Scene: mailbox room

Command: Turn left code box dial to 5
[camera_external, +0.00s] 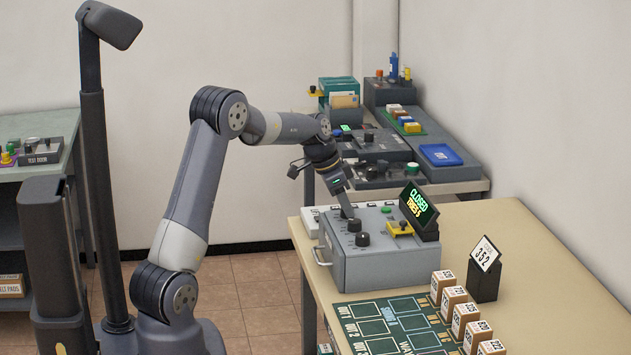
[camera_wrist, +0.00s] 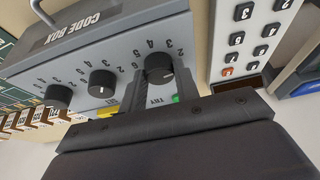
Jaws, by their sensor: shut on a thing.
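The grey code box (camera_external: 385,265) stands at the left end of the tan table, with black dials on its face. In the wrist view the box (camera_wrist: 120,40) appears upside down, with three dials in a row and digits around them. My gripper (camera_external: 345,213) reaches down to the dial farthest from the external camera. In the wrist view that dial is the rightmost one (camera_wrist: 158,64), and my gripper (camera_wrist: 158,78) is shut with a finger on either side of it. A white mark shows on the knob; the digit it indicates is not clear. The middle dial (camera_wrist: 101,83) and the other outer dial (camera_wrist: 58,96) are untouched.
A screen (camera_external: 418,208) on the box reads CLOSED and TRIES 5. Several small cartons (camera_external: 453,303) and a green mat (camera_external: 385,325) lie in front. A keypad (camera_wrist: 245,38) stands close beside the box.

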